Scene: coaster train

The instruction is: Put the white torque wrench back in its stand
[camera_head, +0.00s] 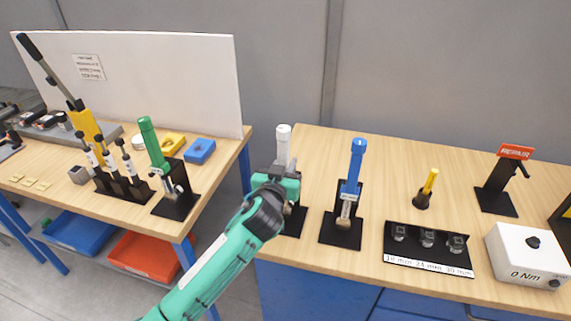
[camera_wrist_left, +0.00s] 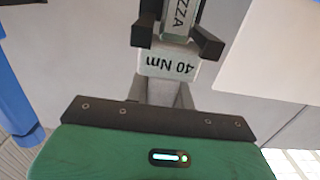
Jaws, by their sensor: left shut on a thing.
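The white torque wrench (camera_head: 283,138) stands about upright, its white handle rising above my left gripper (camera_head: 280,178). My left gripper is shut on it. In the left wrist view the fingers (camera_wrist_left: 177,32) close around the wrench's grey body, and a "40 Nm" label (camera_wrist_left: 170,66) shows on it. A black stand (camera_head: 296,220) is on the right-hand table just behind my gripper and arm, which hide most of it. The wrench's lower end is hidden, so I cannot tell whether it is seated in the stand or above it.
A blue wrench (camera_head: 355,165) stands in its own stand close to the right. A green wrench (camera_head: 152,142) stands on the left table, across a gap. A socket tray (camera_head: 425,262), yellow screwdriver (camera_head: 430,182) and white "0 Nm" box (camera_head: 525,258) occupy the right table (camera_head: 385,143).

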